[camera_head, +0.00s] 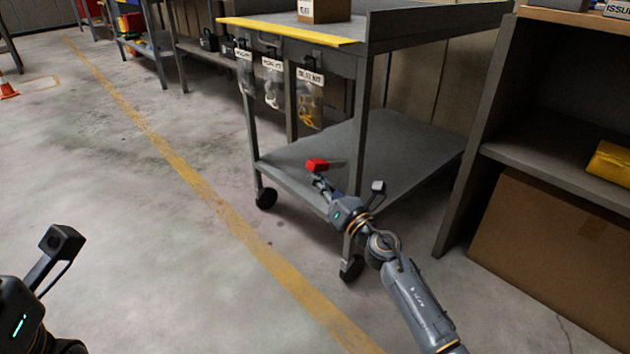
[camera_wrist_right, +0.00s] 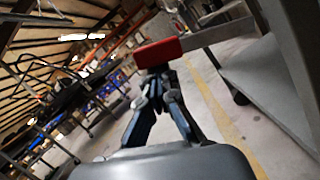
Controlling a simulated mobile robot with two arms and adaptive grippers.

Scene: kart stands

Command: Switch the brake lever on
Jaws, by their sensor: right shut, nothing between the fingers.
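The brake lever has a red grip (camera_head: 318,165) on a flat grey metal arm (camera_wrist_right: 217,34). It sits at the lower shelf edge of the grey cart (camera_head: 400,150). In the right wrist view the red grip (camera_wrist_right: 158,52) lies crosswise just beyond my fingertips. My right gripper (camera_head: 314,178) is shut with nothing between its fingers, its tips (camera_wrist_right: 155,76) right at the red grip. Whether they touch it I cannot tell. Of my left arm only the wrist part shows at the lower left of the head view; its fingers are out of frame.
The cart stands on black wheels (camera_head: 266,198), with labelled bags (camera_head: 309,105) hanging from its top and a yellow edge strip (camera_head: 290,31). A shelf unit with a large brown box (camera_head: 550,250) is on the right. The floor left of the cart is clear, crossed by a yellow line.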

